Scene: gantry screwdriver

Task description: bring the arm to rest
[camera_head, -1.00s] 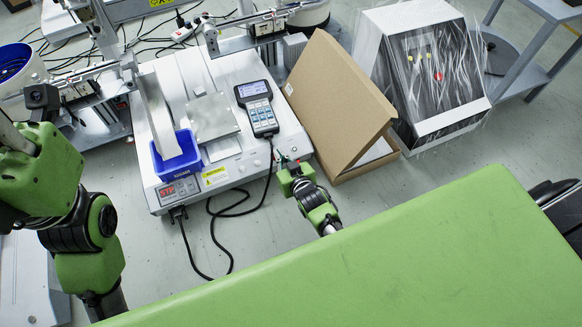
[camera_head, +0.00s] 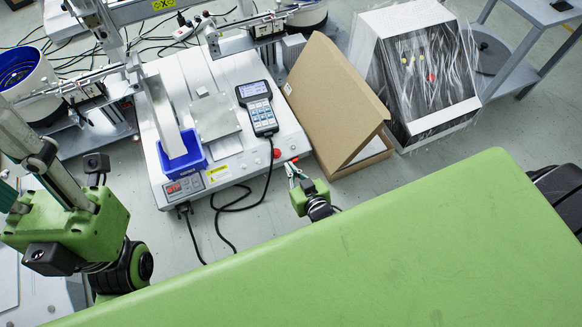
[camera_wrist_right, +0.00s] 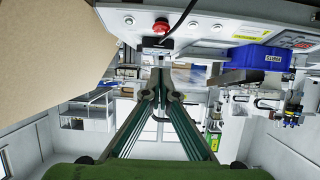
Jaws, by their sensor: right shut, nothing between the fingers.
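My right gripper (camera_head: 294,171) is in front of the white gantry machine's front right corner. Its fingers (camera_wrist_right: 160,78) are shut with nothing between them in the right wrist view. They are just short of the white machine (camera_head: 235,168), and I cannot tell the exact gap. My left arm (camera_head: 65,222) is folded at the left of the head view. A dark teal piece at the left edge may belong to its gripper, too cut off to read.
A handheld controller (camera_head: 258,107), a blue bin (camera_head: 183,152) and a red button (camera_head: 276,153) are on the machine. A cardboard box (camera_head: 335,100) leans at its right. A plastic-wrapped cabinet (camera_head: 425,85) stands beyond it. A black cable (camera_head: 228,208) loops on the open floor.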

